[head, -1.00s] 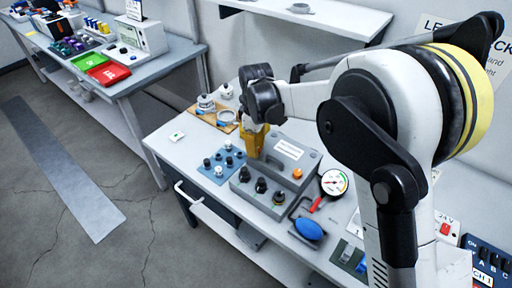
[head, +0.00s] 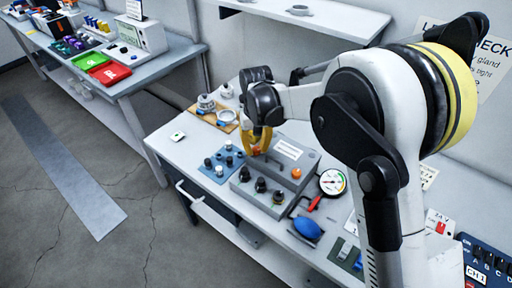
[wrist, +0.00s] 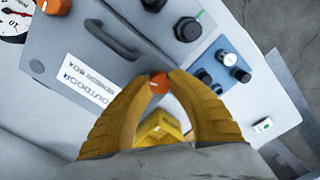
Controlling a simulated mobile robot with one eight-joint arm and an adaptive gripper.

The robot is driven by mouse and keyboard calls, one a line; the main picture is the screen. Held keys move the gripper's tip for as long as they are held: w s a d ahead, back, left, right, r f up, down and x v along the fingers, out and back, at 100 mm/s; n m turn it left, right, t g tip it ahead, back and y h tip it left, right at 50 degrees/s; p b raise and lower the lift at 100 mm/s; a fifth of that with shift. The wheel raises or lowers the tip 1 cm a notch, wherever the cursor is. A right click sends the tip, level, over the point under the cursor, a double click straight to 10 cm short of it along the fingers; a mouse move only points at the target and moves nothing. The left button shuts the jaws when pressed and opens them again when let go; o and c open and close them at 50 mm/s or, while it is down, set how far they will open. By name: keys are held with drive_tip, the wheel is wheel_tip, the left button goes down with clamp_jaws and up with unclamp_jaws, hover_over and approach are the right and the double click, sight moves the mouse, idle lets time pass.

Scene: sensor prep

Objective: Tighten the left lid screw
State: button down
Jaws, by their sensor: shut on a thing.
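The grey sensor box (head: 245,192) stands on the workbench, with a white label and a handle on its lid. My gripper (head: 260,150) points down at the lid's left end. In the wrist view its yellow fingers (wrist: 159,88) are shut on the orange left lid screw (wrist: 158,82), whose head shows between the fingertips. The other orange lid screw (head: 297,173) sits apart at the lid's right end, and it also shows in the wrist view (wrist: 55,6). In the head view the left screw is hidden by my gripper.
Several black glands (head: 260,185) stick up along the box's front. A blue mat (head: 222,165) with small fittings lies to its left. A pressure gauge (head: 332,182) and a blue bulb (head: 308,228) lie to its right. The bench's front left is mostly clear.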

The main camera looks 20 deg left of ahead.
sight(257, 149)
drive_tip(key=m, duration=0.6)
drive_tip(key=shift+p, duration=0.3)
drive_tip(key=m, duration=0.5)
drive_tip(key=shift+m, duration=0.4)
drive_tip(key=m, duration=0.5)
drive_tip(key=shift+d+m+p, duration=0.1)
drive_tip(key=shift+m+p, duration=0.2)
drive_tip(key=m, duration=0.5)
drive_tip(key=shift+m, duration=0.3)
drive_tip(key=c, duration=1.2)
unclamp_jaws()
drive_tip(key=shift+d, duration=0.1)
wheel_tip(257, 149, up, 12)
